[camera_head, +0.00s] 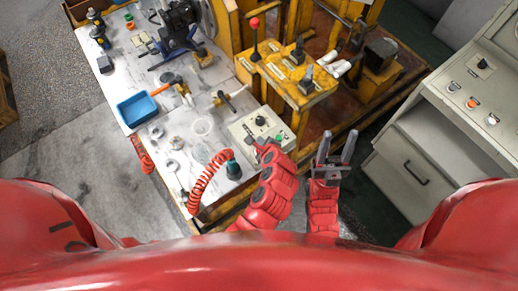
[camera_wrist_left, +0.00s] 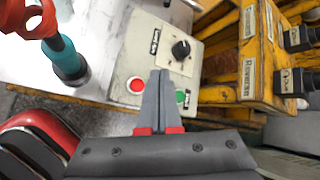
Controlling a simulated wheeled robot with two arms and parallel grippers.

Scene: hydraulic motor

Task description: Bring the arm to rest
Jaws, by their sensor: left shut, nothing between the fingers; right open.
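My left gripper (camera_head: 262,146) is at the front edge of the workbench, beside the grey control box (camera_head: 244,131); the arm partly hides it in the head view. In the left wrist view my left gripper (camera_wrist_left: 160,76) is shut and empty, its fingers in front of the control box (camera_wrist_left: 128,68). The box has a black knob (camera_wrist_left: 181,49), a red button (camera_wrist_left: 136,86) and a green button (camera_wrist_left: 180,96). I cannot tell whether the fingertips touch the box. My right gripper (camera_head: 335,148) is open and empty, to the right of the left one, its fingers pointing away from me.
A teal tool with a red coiled hose (camera_head: 205,178) stands left of my left arm. The workbench (camera_head: 150,86) holds a blue tray (camera_head: 137,109) and loose parts. A yellow frame with levers (camera_head: 290,78) stands ahead. A grey cabinet with a console (camera_head: 408,165) is on the right.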

